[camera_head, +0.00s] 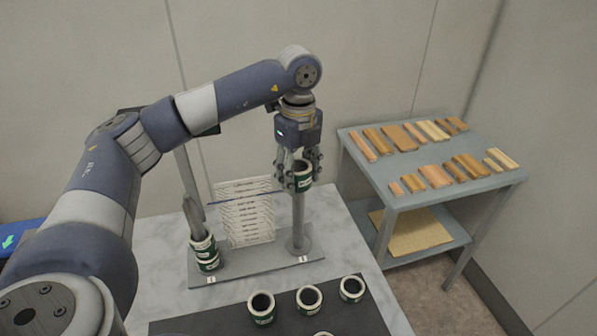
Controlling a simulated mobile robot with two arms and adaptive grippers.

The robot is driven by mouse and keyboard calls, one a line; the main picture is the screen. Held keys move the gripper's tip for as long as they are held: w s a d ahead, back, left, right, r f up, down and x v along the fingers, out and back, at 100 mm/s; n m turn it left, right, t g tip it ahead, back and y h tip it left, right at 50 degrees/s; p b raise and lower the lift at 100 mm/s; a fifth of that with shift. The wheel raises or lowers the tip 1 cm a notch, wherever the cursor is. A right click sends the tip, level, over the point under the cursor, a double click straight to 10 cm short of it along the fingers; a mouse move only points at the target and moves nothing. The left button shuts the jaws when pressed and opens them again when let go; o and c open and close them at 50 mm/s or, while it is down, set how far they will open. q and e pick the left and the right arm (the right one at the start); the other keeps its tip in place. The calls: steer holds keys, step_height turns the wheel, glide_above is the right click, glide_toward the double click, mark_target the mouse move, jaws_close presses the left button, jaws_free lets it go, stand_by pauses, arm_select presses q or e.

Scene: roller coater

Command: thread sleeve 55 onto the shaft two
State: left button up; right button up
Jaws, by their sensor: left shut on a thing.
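My left gripper (299,179) comes down from above, shut on a dark green and white sleeve (303,177). The sleeve is at the top end of the right-hand upright shaft (298,215). I cannot tell whether it is around the shaft tip or just above it. This shaft stands on a round foot on a grey base plate (255,266), with a small label in front that is too small to read surely. The left-hand shaft (193,217) looks tilted and carries green and white sleeves (206,252) stacked low. My right gripper is not in view.
Several loose sleeves (309,298) stand on a dark mat (365,322) at the front. A clear rack with printed lines (246,215) stands between the shafts. A grey side table (405,203) with wooden blocks stands at the right. My left arm spans the left side.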

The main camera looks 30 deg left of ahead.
arm_select(q)
steer(key=shift+f, duration=0.3)
steer(key=o, duration=1.2)
steer(key=o, duration=0.4)
